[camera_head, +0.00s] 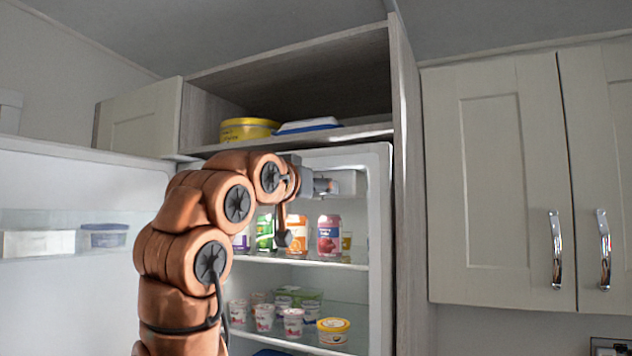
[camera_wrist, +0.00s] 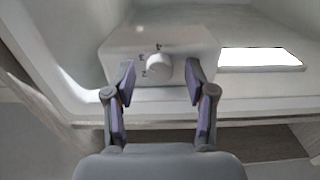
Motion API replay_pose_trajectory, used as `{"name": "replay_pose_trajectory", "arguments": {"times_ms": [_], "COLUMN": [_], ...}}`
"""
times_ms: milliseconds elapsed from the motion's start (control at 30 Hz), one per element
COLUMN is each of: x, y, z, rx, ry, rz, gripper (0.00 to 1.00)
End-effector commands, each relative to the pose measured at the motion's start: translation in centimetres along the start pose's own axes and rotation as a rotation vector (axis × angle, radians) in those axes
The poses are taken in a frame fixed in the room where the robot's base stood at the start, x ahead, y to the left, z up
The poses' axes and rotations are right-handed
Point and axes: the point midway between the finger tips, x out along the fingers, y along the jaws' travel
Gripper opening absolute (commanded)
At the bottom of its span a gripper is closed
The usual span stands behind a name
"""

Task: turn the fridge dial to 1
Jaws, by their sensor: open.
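The fridge dial (camera_wrist: 158,67) is a small round white knob on a pale control box (camera_wrist: 185,42) at the top of the fridge interior. Small dark marks sit above and to the left of the dial; I cannot read which one it is set to. My gripper (camera_wrist: 160,82) is open, with one finger on each side of the dial in the wrist view and visible gaps between. Whether the fingertips reach the dial's depth is unclear. In the head view my gripper (camera_head: 326,186) is at the fridge's top; the dial cannot be made out there.
The fridge door (camera_head: 70,190) stands open at the left. Jars and cartons stand on the shelf (camera_head: 300,261) below my gripper, with several yogurt cups lower down. A yellow tub (camera_head: 247,129) sits in the cubby above. A closed cupboard (camera_head: 500,180) is at the right.

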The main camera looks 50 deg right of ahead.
Motion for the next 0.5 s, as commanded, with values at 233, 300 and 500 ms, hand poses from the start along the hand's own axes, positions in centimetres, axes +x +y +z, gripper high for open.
{"name": "replay_pose_trajectory", "arguments": {"times_ms": [233, 300, 500], "x": [0.34, 0.33, 0.32], "y": [0.04, 0.04, 0.04], "z": [-0.03, -0.03, -0.03], "rx": [0.001, 0.001, 0.001], "ry": [0.002, 0.002, 0.002], "rz": [0.000, 0.000, 0.000], "gripper": [0.55, 0.55, 0.38]}}
